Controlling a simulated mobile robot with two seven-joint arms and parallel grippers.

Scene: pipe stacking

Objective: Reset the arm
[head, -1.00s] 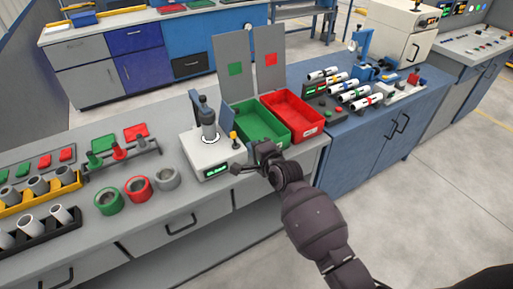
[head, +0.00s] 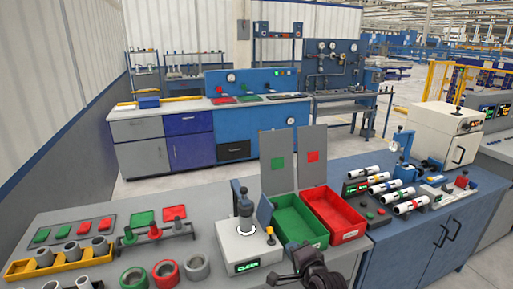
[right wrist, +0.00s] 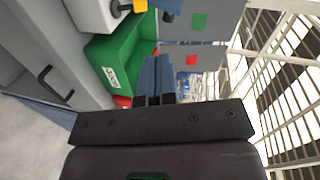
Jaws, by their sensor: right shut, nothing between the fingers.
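My right gripper (head: 282,277) is at the bottom of the head view, in front of the green bin near the bench's front edge. In the right wrist view its two blue-grey fingers (right wrist: 155,82) are together with nothing between them. The green bin (head: 299,233) and red bin (head: 340,229) stand beyond it; the green bin also shows left of the fingers in the right wrist view (right wrist: 104,52). No pipe is in the gripper. My left gripper is out of view.
A white test station (head: 245,248) with a small green display stands left of the bins. Several white pipes with coloured bands (head: 384,187) lie on the blue bench at right. Grey, red and green rings (head: 166,272) and a yellow rack (head: 45,268) are at left.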

